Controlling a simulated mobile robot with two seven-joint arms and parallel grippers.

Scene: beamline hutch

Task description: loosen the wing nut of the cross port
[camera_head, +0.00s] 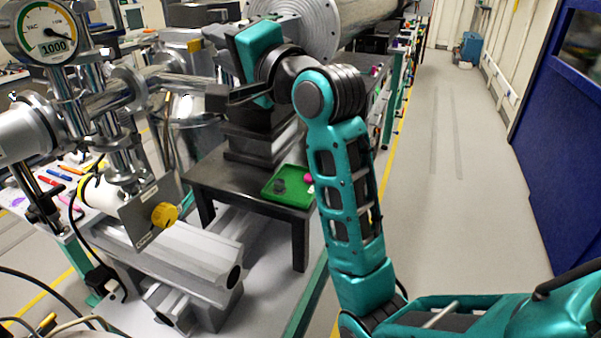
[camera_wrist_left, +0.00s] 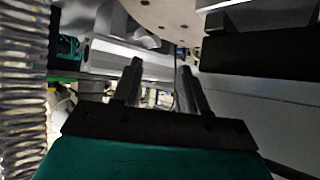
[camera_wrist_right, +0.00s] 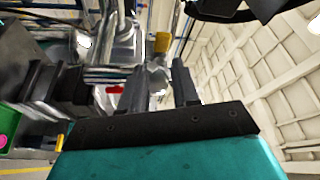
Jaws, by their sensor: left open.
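The vacuum cross (camera_head: 110,107) of shiny metal tubes and clamped flanges stands at the left in the head view, with a round gauge (camera_head: 45,30) reading 1000 on top. I cannot make out a wing nut on it for certain. My right gripper (camera_head: 212,78) is right of the cross, its fingers pointing left toward the cross's side tube. In the right wrist view its two fingers (camera_wrist_right: 160,82) are apart with nothing between them, and blurred metal parts show beyond. My left gripper is outside the head view. In the left wrist view its fingers (camera_wrist_left: 160,88) are apart and empty.
A yellow knob (camera_head: 164,215) sits on a plate below the cross. A dark stand (camera_head: 262,140) and a green tray (camera_head: 288,202) with small items are on a black table under my right arm. Pens lie at the left. The aisle floor (camera_head: 455,200) on the right is clear.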

